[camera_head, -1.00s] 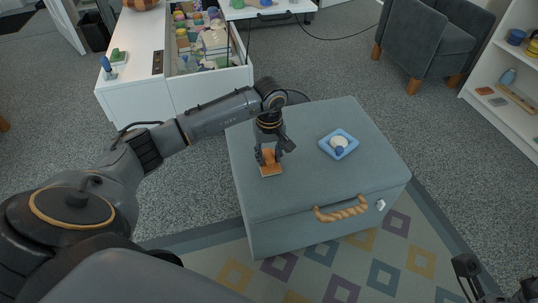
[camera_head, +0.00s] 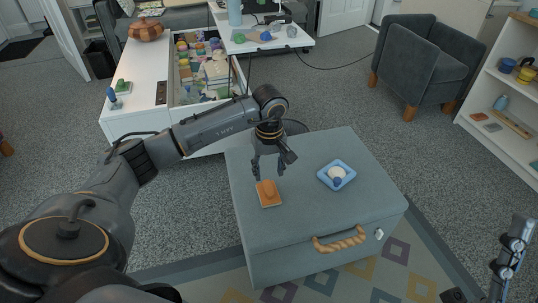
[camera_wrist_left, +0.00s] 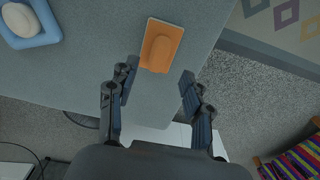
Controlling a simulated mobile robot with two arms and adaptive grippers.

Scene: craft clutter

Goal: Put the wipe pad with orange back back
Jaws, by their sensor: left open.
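The wipe pad with the orange back (camera_head: 268,193) lies flat on the grey-blue chest (camera_head: 300,215), near its left edge. It also shows in the left wrist view (camera_wrist_left: 160,47), just beyond the fingertips. My left gripper (camera_head: 269,172) is open and empty, above and behind the pad, apart from it. In the left wrist view its two fingers (camera_wrist_left: 157,88) are spread wide. My right gripper (camera_head: 510,262) shows at the lower right edge of the head view, off the chest, small and partly cut off; its jaws are unclear.
A blue tray (camera_head: 325,177) with a white round thing stands on the chest, right of the pad. A rope handle (camera_head: 340,241) is on the chest's front. Behind are a white cabinet (camera_head: 130,75) with an open, crowded drawer, an armchair (camera_head: 425,60) and a shelf at right.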

